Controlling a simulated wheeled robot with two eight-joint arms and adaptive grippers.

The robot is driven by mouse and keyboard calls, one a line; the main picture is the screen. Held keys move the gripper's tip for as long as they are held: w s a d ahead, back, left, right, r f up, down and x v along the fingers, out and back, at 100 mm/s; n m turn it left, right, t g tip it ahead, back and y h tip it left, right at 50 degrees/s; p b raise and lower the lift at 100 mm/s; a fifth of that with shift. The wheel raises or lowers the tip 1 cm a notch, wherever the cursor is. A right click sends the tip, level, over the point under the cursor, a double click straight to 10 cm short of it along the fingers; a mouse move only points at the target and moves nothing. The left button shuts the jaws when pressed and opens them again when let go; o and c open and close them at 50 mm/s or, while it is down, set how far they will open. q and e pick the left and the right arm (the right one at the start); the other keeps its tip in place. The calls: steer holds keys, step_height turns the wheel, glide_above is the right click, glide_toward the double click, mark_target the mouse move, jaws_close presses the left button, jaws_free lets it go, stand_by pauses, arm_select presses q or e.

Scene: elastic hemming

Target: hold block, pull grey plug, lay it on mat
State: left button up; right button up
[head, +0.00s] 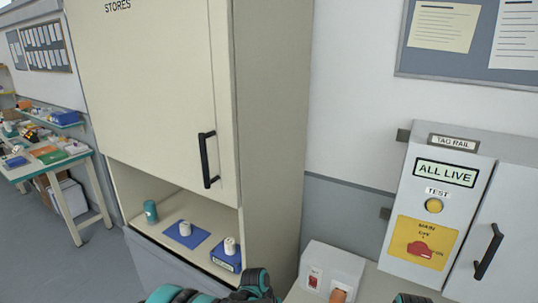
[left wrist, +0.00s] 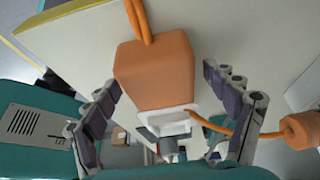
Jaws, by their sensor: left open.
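In the head view, a blue block (head: 226,260) with a pale label stands on the cabinet shelf, with a light grey plug (head: 231,245) upright on its top. Left of it lies a flat blue mat (head: 198,240) with another pale, plug-like piece (head: 185,228) on it. In the left wrist view my left gripper (left wrist: 160,72) is open, its fingers on either side of an orange body (left wrist: 155,75) with a white-rimmed end. I cannot tell whether they touch it. The left fingertips are not clear in the head view.
A teal cylinder (head: 151,211) stands left on the shelf. The tall STORES cabinet door (head: 150,90) hangs above the opening. A white box with a red switch (head: 315,280) and a grey panel with a red knob (head: 418,249) are at right. Orange cable (left wrist: 240,133) crosses the wrist view.

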arm_select(q)
steer(key=s+d+r+v, duration=0.1)
steer(key=d+v, duration=0.1)
steer(key=v, duration=1.7)
steer(key=shift+r, duration=0.2)
steer(key=shift+s, duration=0.2)
